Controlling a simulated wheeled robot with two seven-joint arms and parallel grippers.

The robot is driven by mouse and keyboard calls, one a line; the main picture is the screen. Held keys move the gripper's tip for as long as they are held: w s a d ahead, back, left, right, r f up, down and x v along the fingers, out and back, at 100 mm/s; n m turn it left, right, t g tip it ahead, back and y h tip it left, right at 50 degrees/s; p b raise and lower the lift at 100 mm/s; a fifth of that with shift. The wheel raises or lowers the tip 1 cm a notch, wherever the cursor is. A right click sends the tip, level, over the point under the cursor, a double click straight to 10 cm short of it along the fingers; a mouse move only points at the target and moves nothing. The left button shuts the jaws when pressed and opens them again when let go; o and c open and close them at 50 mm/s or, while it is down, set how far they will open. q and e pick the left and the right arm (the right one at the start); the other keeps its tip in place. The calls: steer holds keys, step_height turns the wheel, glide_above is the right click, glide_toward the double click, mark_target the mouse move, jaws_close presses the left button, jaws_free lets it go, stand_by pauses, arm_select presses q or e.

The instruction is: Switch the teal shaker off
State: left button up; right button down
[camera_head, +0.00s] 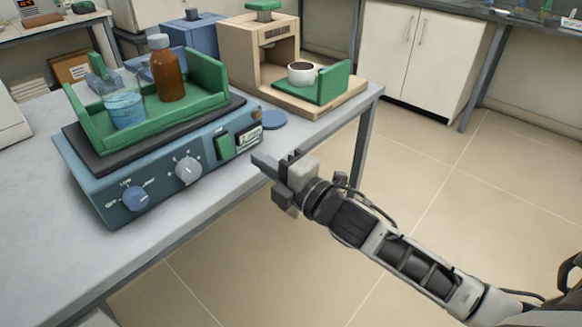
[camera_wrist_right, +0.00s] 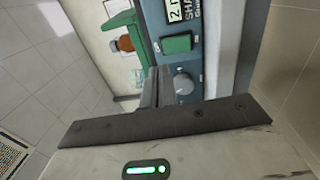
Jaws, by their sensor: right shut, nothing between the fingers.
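The teal shaker (camera_head: 110,192) stands on the bench at the left in the head view. Its front has a blue knob (camera_head: 135,198), a grey knob (camera_head: 188,170), a green rocker switch (camera_head: 225,147) and a small label display. On its green tray (camera_head: 206,72) stand a beaker of blue liquid (camera_head: 126,110) and a brown bottle (camera_head: 167,76). My right gripper (camera_head: 262,165) is shut and empty, just in front of the switch end of the panel. In the right wrist view the green switch (camera_wrist_right: 177,44) and grey knob (camera_wrist_right: 183,83) lie beyond the fingers. My left gripper is not in view.
A beige machine (camera_head: 255,62) with a white cup (camera_head: 301,72) on its base stands right of the shaker. A blue round disc (camera_head: 273,119) lies on the bench (camera_head: 40,230) between them. Open floor lies right of the bench.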

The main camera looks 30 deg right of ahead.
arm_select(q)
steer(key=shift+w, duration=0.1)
arm_select(e)
steer(key=v, duration=0.2)
steer(key=r+v, duration=0.1)
steer(key=v, duration=0.2)
steer(key=shift+s+d, duration=0.15)
steer(key=shift+s, duration=0.15)
